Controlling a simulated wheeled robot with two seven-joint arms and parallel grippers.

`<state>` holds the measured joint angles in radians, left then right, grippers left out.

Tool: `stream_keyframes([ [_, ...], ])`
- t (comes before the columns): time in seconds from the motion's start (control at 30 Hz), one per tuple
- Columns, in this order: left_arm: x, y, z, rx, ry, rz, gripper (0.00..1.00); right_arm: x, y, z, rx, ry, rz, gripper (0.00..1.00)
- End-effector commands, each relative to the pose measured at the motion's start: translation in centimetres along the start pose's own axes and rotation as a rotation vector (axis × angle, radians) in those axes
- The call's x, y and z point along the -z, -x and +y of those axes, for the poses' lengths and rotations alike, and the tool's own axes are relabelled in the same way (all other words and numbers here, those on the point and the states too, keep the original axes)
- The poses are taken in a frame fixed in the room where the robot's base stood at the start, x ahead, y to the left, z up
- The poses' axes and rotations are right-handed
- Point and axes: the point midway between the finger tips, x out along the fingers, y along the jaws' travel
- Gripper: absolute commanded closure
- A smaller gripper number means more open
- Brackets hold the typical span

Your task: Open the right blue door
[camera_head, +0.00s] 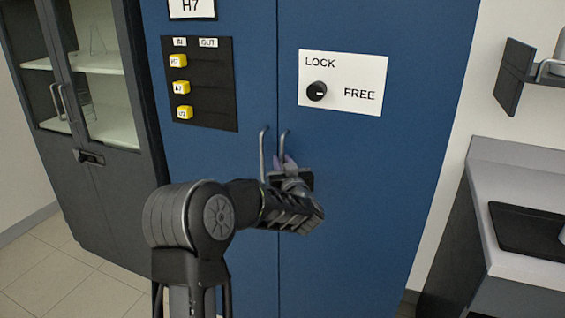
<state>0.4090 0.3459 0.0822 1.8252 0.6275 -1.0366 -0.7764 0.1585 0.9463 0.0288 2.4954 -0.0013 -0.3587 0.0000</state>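The right blue door (385,190) looks closed, flush beside the left blue door (225,160). Its slim metal handle (283,145) stands near the seam, and its lower part is hidden by my gripper. My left gripper (285,161) is at this handle, fingertips pointing at the door around the handle's height. I cannot tell whether the fingers are closed on it. A black knob (316,91) sits on a white plate (343,72) marked LOCK and FREE. Its white mark points right, towards FREE. My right gripper is not in view.
The left door's handle (263,155) stands close beside my gripper. A black panel (213,105) with yellow tags hangs on that door. A grey glass-front cabinet (95,185) stands at left. A counter (525,165) and a wall bracket (515,75) are at right.

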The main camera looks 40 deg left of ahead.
Motion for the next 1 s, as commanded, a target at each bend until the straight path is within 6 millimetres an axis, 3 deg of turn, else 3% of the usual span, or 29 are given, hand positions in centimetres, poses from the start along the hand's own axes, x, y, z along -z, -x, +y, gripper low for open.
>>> stream_keyframes([
  [0.13, 0.0, 0.02, 0.0, 0.0, 0.0, 0.0, 0.8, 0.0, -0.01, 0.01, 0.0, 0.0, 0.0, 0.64],
  [0.4, 0.01, 0.05, 0.01, 0.0, 0.0, 0.0, 1.0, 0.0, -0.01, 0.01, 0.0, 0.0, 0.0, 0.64],
  [1.0, 0.01, 0.06, 0.02, -0.001, 0.0, 0.0, 1.0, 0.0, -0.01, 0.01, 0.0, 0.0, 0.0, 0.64],
])
